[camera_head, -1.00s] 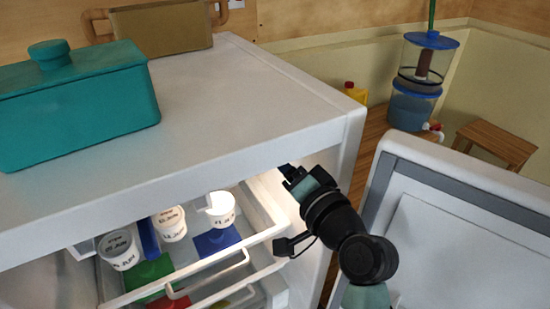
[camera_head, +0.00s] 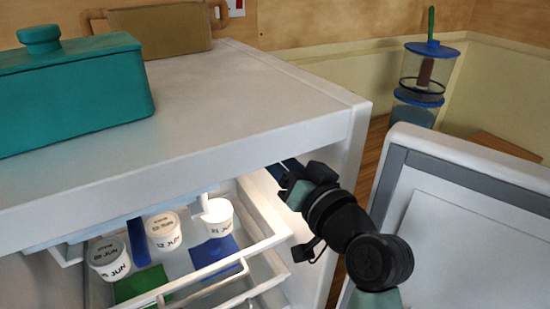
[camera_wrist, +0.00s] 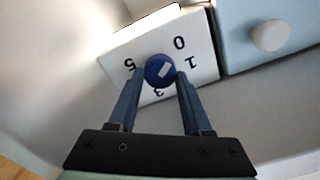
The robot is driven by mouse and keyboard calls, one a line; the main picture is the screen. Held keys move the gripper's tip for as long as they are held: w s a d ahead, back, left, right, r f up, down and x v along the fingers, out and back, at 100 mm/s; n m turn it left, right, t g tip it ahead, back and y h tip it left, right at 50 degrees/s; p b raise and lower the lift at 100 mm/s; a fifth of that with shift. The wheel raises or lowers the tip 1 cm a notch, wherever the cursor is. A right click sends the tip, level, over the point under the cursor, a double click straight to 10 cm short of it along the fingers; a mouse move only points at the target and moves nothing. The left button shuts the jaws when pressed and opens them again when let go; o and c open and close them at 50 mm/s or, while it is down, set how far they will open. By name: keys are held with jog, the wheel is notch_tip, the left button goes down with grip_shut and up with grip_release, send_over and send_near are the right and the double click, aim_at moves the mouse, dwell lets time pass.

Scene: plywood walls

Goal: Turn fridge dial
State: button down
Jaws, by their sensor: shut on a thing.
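The blue round fridge dial (camera_wrist: 160,69) has a pale mark on its face. It sits on a white panel (camera_wrist: 195,50) inside the fridge, with the digits 0, 1, 3 and 5 around it. My gripper (camera_wrist: 159,80) is shut on the dial, one dark blue finger on each side. In the head view my gripper (camera_head: 284,172) reaches in under the fridge's top front edge (camera_head: 180,190). The dial is hidden there. The pale mark tilts towards the upper right in the wrist view.
The fridge door (camera_head: 450,220) stands open to the right of my arm. A white-rimmed drawer (camera_head: 270,238) with labelled tubs (camera_head: 163,231) lies below my gripper. A teal lidded box (camera_head: 75,95) stands on the fridge top. A white round knob (camera_wrist: 270,36) sits beside the dial panel.

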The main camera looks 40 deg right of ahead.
jog(key=shift+c, duration=1.7)
grip_release()
jog(key=b+v, duration=0.1)
jog(key=v, duration=1.2)
jog(key=shift+d+f, duration=0.1)
